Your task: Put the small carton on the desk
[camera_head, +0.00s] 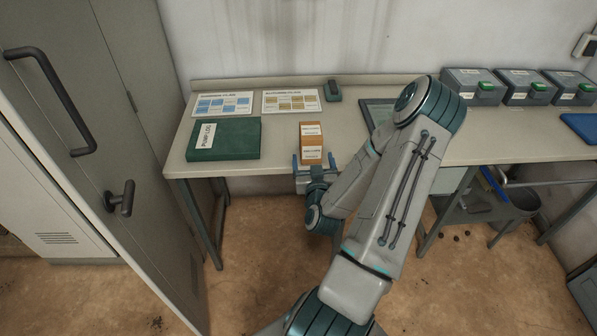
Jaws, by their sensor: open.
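The small carton (311,138) is an orange-brown box with white labels. It stands upright on the desk (270,168), close to the front edge, right of the green binder. My gripper (314,160) is at the desk's front edge, just in front of the carton. Its blue fingers are open, one toward each side of the carton's near face. I cannot tell whether the fingers touch the carton.
The green binder (223,138) lies on the left of the desk. Two printed sheets (223,104) and a small dark device (333,91) lie behind. Several lidded grey boxes (472,86) stand at the right. A grey cabinet door (95,130) is at the left.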

